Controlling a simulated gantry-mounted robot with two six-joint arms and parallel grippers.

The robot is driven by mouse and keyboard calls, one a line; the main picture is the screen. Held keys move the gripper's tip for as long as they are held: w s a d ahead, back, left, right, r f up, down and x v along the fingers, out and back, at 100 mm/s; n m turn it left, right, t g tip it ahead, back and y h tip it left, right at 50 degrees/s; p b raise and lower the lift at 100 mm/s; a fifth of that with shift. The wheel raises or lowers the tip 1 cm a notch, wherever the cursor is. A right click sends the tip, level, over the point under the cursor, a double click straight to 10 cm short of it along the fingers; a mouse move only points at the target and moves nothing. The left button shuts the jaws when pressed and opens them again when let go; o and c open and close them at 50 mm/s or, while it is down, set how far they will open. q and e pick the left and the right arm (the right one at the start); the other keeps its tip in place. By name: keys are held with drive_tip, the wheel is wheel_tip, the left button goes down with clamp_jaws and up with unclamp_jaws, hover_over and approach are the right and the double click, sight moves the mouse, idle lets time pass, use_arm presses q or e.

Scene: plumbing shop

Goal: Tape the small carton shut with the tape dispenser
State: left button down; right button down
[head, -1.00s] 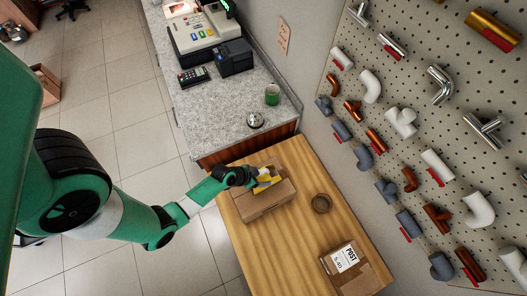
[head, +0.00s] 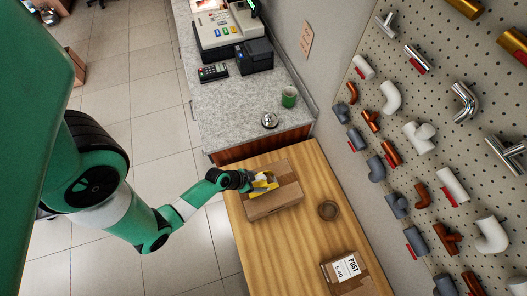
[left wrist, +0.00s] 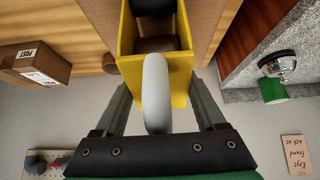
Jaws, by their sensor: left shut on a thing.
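The small carton (head: 284,199) lies on the wooden table, closed as far as the head view shows. A darker band seems to cross its top, but I cannot tell whether it is tape. My left gripper (head: 256,183) is shut on the yellow tape dispenser (head: 265,184), over the left part of the carton's top. In the left wrist view, the fingers (left wrist: 160,105) stand on either side of the dispenser (left wrist: 181,78) and its grey handle. Cardboard (left wrist: 92,18) shows beyond it. I cannot tell whether the dispenser touches the carton. My right gripper is not in view.
A labelled parcel (head: 347,268) and a round brown object (head: 328,210) sit on the wooden table (head: 290,245). The counter (head: 235,105) behind holds a bell (head: 269,120), green cup (head: 289,97) and register. A pegboard (head: 440,95) of pipe fittings stands right.

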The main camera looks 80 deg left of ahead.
use_arm(q)
drive_tip(key=shift+s+d, duration=0.1)
drive_tip(key=shift+s, duration=0.45)
drive_tip(key=shift+s+d, duration=0.15)
drive_tip(key=shift+s, duration=1)
drive_tip(key=shift+s+d, duration=0.1)
drive_tip(key=shift+s, duration=0.2)
